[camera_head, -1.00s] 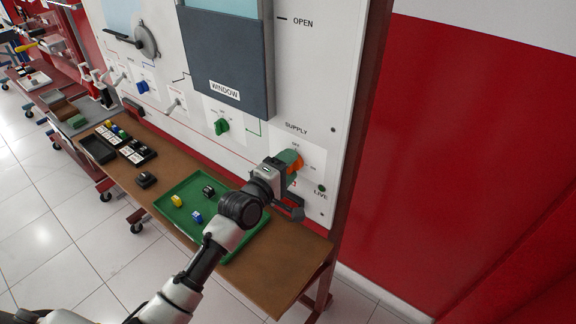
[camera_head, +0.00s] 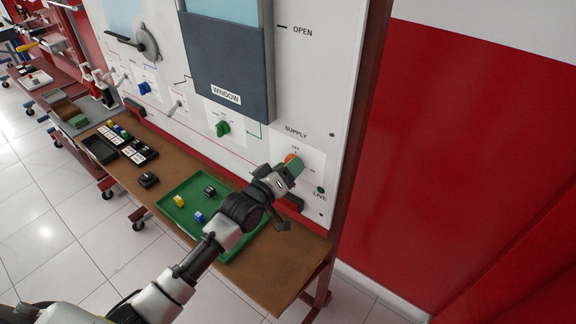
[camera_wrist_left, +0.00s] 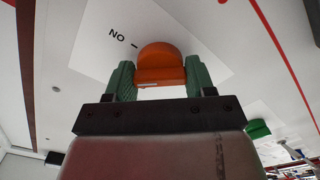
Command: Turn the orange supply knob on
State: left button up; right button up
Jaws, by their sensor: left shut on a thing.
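The orange supply knob (camera_head: 289,158) sits on the white panel under the "SUPPLY" label, on a white plate with marks above it and to its right. My left gripper (camera_head: 293,166) is at the knob, partly covering it. In the left wrist view the orange knob (camera_wrist_left: 161,64) lies between the two green fingers of my left gripper (camera_wrist_left: 160,80), which is shut on it. An "ON" mark shows upside down beside the knob there. The knob's exact pointing is hard to tell. My right gripper is not in view.
A dark green "LIVE" lamp (camera_head: 320,190) is right of the knob. A green knob (camera_head: 222,128) and a dark window panel (camera_head: 228,70) are to the left. Below, a green tray (camera_head: 172,213) with small blocks stands on the brown bench (camera_head: 285,275).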

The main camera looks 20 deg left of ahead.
pick_arm(q)
jog(key=m+p, duration=0.1)
jog(key=m, duration=0.3)
jog(key=shift+m, duration=0.3)
jog(key=shift+f+m+p, duration=0.1)
jog(key=shift+m+p, duration=0.25)
jog(key=shift+m, duration=1.65)
jog(key=o, duration=0.9)
jog(key=shift+s, duration=0.1)
jog(key=b+v, duration=0.1)
jog(key=v, duration=0.9)
jog(key=shift+s+a+b, duration=0.15)
jog(key=shift+s+b, duration=0.15)
jog(key=shift+b, duration=0.05)
